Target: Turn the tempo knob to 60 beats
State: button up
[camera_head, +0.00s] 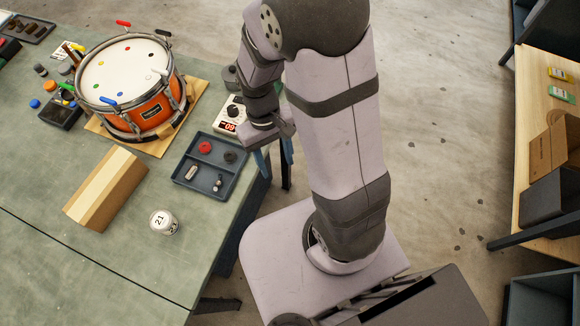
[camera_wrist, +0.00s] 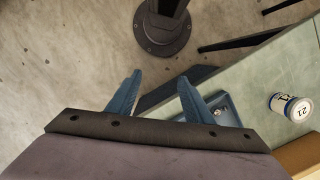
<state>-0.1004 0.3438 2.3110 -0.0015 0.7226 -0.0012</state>
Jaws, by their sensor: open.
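The tempo box (camera_head: 226,127) is a small white unit at the bench's right edge, beyond the tray in the head view. Its dark knob (camera_head: 233,111) sits on top, partly close behind my arm. A red display (camera_head: 228,127) shows digits that look like 09 in the picture, too small to read surely. My gripper (camera_head: 275,158) hangs off the bench edge, to the right of and nearer than the box. Its blue fingers are apart and empty, as the wrist view (camera_wrist: 160,85) also shows. The box and knob are not visible in the wrist view.
A blue-grey tray (camera_head: 196,183) with small parts lies beside the box. An orange drum (camera_head: 145,109) stands on a wooden board behind. A white jar (camera_head: 164,222) and wooden block (camera_head: 106,188) are nearer. Floor lies below my gripper.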

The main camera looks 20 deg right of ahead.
jog(key=s+d+r+t, duration=0.1)
jog(key=s+r, duration=0.2)
jog(key=s, duration=0.2)
jog(key=shift+d+r+m, duration=0.3)
jog(key=shift+r, duration=0.1)
jog(key=shift+s, duration=0.1)
jog(key=shift+m+t, duration=0.3)
jog(key=shift+t, duration=0.6)
jog(key=w+r, duration=0.1)
jog(key=w+d+r, duration=0.1)
jog(key=r, duration=0.1)
jog(key=shift+w+r, duration=0.15)
jog(key=shift+w, duration=0.15)
dwell(2.0)
